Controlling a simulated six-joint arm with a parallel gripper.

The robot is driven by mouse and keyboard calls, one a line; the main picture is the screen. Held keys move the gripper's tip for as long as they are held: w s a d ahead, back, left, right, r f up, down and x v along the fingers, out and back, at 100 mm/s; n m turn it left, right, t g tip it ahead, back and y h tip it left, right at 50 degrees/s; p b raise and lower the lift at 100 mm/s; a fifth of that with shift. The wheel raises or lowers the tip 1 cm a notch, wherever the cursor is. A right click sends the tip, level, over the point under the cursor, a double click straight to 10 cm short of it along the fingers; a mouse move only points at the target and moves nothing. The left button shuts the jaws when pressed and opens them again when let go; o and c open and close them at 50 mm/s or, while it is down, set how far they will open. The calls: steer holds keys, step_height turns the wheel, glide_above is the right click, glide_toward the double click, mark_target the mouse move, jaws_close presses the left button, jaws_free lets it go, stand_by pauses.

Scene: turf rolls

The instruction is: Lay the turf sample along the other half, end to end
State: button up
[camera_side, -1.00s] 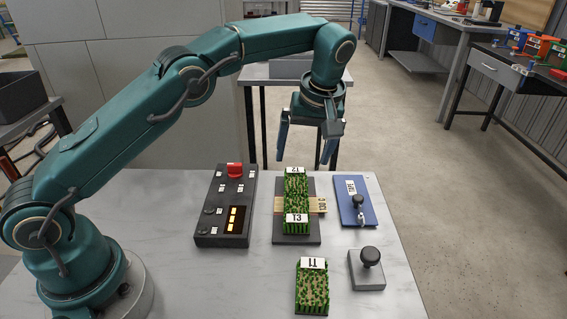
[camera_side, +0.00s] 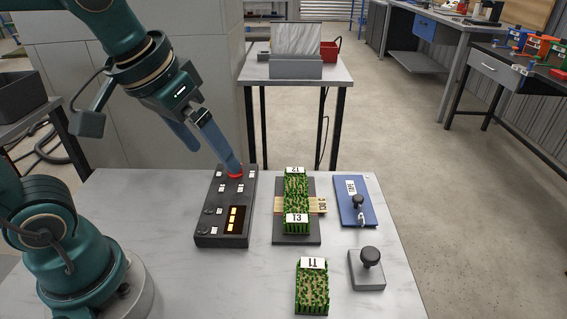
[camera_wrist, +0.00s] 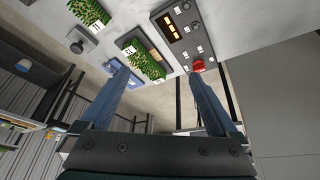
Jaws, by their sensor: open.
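Two green turf pieces lie end to end on a dark plate (camera_side: 297,240): the near one (camera_side: 297,228) is labelled T3, the far one (camera_side: 295,178) has a label I cannot read surely. A third turf piece (camera_side: 312,291), labelled T1, lies apart on the table in front of the plate. The turf also shows in the wrist view (camera_wrist: 143,60). My gripper (camera_side: 215,160) is open and empty, left of the turf. One fingertip is at the red button (camera_side: 235,175) of the control box; whether it presses cannot be told.
The dark control box (camera_side: 224,216) stands left of the plate. A wooden strip (camera_side: 320,205) crosses under the turf. At right are a blue board (camera_side: 345,205) and a grey block with a black knob (camera_side: 368,276).

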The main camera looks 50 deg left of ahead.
steer(key=shift+m+t, duration=0.5)
steer(key=shift+m, duration=0.3)
steer(key=s+f, duration=0.1)
steer(key=s, duration=0.1)
steer(key=s+f, duration=0.2)
steer(key=shift+s+d+f, duration=0.1)
steer(key=shift+s+d, duration=0.05)
steer(key=shift+s, duration=0.15)
